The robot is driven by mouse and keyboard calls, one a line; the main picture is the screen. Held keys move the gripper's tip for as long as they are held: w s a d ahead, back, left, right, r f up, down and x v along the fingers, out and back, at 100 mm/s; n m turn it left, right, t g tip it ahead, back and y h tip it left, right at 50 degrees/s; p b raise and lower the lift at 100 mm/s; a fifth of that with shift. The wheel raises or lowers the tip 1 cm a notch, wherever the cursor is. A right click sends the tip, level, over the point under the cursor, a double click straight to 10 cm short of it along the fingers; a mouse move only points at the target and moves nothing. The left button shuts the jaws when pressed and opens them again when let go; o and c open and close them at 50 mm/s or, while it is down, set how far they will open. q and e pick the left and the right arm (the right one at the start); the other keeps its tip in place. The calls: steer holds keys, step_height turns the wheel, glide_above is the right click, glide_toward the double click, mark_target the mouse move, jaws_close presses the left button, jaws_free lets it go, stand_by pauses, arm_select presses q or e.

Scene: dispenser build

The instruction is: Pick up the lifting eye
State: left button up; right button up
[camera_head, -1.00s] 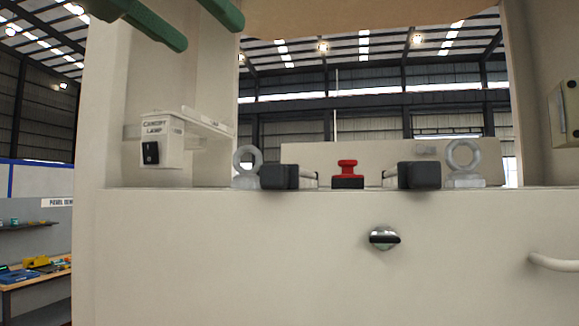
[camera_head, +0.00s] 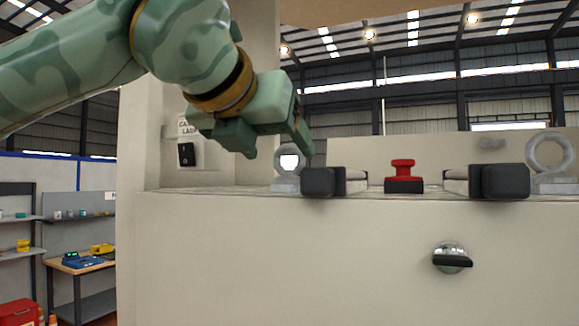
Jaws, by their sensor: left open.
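Two grey lifting eyes stand upright on top of the beige dispenser body (camera_head: 270,250). The left lifting eye (camera_head: 286,184) shows its base and part of its ring; my gripper hides the top of the ring. The right lifting eye (camera_head: 555,184) stands near the picture's right edge, with nothing of mine near it. My left gripper (camera_head: 277,150) comes in from the upper left on a green patterned arm. It is open, and its fingers are above and around the left ring in the picture; I cannot tell whether they touch it. My right gripper is not in view.
A red knob (camera_head: 403,170) on a black base stands between two black-ended blocks (camera_head: 320,182) and (camera_head: 500,181). A switch box (camera_head: 187,154) is on the left wall. A silver latch (camera_head: 452,257) is on the front. A workbench (camera_head: 85,265) stands behind at left.

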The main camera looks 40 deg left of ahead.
mark_target(290, 172)
arm_select(q)
steer(key=shift+w+a+f+p, duration=0.1)
steer(key=shift+w+a+p, duration=0.05)
steer(key=shift+w+p, duration=0.95)
steer(key=x, duration=0.2)
steer(key=shift+w+a+f+p, duration=0.1)
steer(key=shift+w+f+p, duration=0.05)
steer(key=shift+w+p, duration=0.2)
steer(key=shift+w+a+f, duration=0.15)
steer(key=shift+w+f, duration=0.05)
steer(key=shift+w, duration=0.05)
steer(key=shift+s, duration=0.25)
steer(key=shift+s+r, duration=0.1)
steer(key=c, duration=1.1)
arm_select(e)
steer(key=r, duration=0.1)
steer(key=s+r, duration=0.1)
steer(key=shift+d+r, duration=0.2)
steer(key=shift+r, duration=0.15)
